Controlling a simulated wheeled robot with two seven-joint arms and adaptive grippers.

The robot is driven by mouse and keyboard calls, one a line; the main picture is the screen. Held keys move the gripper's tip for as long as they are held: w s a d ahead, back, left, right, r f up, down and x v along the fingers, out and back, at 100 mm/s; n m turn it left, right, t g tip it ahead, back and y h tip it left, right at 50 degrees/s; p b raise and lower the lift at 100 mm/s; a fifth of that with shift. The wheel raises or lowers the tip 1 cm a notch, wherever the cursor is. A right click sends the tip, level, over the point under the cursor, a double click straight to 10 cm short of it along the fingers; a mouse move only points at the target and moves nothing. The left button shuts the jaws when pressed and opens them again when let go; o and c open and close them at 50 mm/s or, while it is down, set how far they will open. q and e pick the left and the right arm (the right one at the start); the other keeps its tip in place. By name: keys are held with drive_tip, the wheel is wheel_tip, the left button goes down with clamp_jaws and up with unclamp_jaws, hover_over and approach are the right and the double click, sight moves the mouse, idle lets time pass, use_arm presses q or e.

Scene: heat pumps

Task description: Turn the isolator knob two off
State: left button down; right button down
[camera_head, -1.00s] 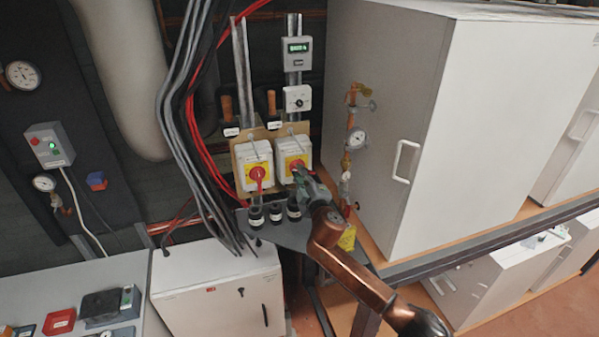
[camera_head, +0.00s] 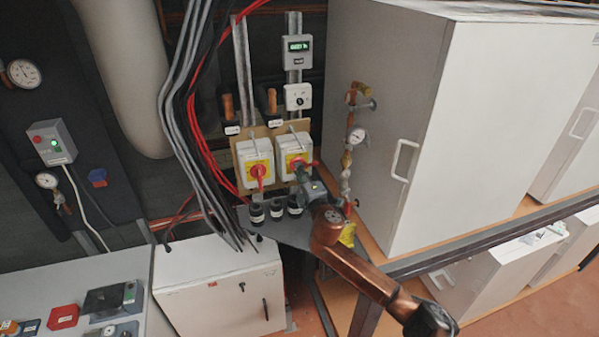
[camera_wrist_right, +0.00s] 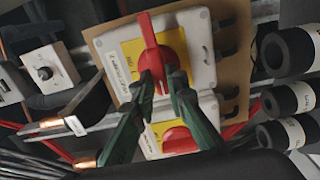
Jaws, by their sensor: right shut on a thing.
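Two white isolator boxes with yellow plates and red knobs sit side by side on a tan board. My right gripper (camera_head: 303,171) is at the right isolator (camera_head: 283,144). In the right wrist view its green fingers (camera_wrist_right: 159,85) are shut around the lower part of that isolator's red knob (camera_wrist_right: 149,38). This knob's handle lies crosswise, roughly sideways in the head view. The left isolator's red knob (camera_head: 258,172) points down; it also shows in the right wrist view (camera_wrist_right: 178,140), partly behind a finger. The label lettering is too small to read surely. My left gripper is not in view.
Black cylindrical fittings (camera_head: 276,211) stand just below the isolators. Grey and red cables (camera_head: 192,130) hang to the left. A brass valve and gauge (camera_head: 357,136) and a large white cabinet (camera_head: 425,130) are to the right. A small dial box (camera_head: 298,97) is above.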

drive_tip(key=c, duration=1.9)
unclamp_jaws()
drive_tip(key=shift+c, duration=0.2)
drive_tip(key=v, duration=1.2)
